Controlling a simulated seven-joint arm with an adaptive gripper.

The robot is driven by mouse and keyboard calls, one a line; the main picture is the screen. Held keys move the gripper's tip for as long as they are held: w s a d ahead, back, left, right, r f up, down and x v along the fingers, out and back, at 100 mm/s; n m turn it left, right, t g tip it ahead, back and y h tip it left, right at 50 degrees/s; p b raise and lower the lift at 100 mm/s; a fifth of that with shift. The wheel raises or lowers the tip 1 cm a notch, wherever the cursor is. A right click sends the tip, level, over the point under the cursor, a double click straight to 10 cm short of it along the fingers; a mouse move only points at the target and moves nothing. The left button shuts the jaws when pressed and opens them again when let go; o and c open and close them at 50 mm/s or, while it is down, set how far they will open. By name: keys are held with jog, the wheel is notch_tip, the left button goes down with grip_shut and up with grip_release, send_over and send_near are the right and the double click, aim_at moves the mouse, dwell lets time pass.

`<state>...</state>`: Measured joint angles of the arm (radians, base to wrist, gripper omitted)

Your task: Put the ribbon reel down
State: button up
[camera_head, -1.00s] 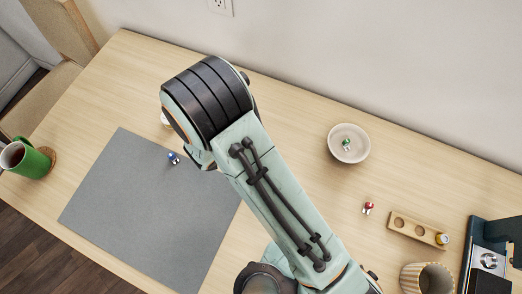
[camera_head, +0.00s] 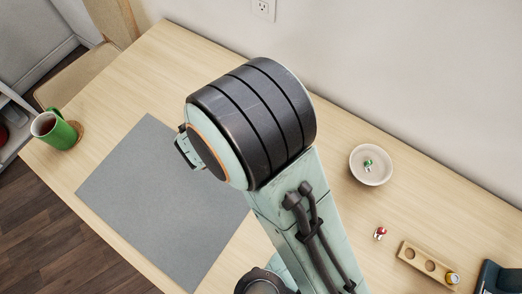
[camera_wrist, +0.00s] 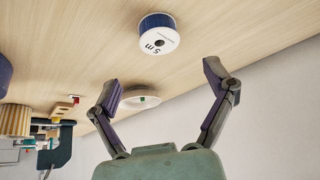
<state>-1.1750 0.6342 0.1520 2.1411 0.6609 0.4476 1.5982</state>
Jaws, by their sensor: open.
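The ribbon reel (camera_wrist: 158,36), a short dark-blue cylinder with a white face marked "5 m", appears to rest on the wooden table in the wrist view. My gripper (camera_wrist: 163,82) is open, its two fingers spread wide with nothing between them. The reel shows beyond the fingertips, apart from both. In the head view, my arm hides the reel and my fingers.
A round bowl (camera_head: 371,166) holds a small green-topped item. A small red-topped item (camera_head: 380,233) and a wooden holder (camera_head: 427,264) lie right. A grey mat (camera_head: 160,200) covers bare tabletop left, beside a green mug (camera_head: 60,132). A wall bounds the back.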

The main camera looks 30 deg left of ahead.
jog(key=shift+v, duration=1.8)
jog(key=w+d+r+g, duration=0.2)
jog(key=w+d+r, duration=0.1)
jog(key=d+r, duration=0.3)
jog(key=s+d+r+n+g+y, duration=0.1)
jog(key=s+d+r+n+y, duration=0.1)
jog(key=d, duration=0.7)
jog(key=s+d+r+n+g+y, duration=0.2)
jog(key=s+d+r+n, duration=0.3)
jog(key=d, duration=0.3)
jog(key=shift+s+d+r+n, duration=0.3)
jog(key=shift+s+d, duration=0.1)
jog(key=shift+s, duration=0.5)
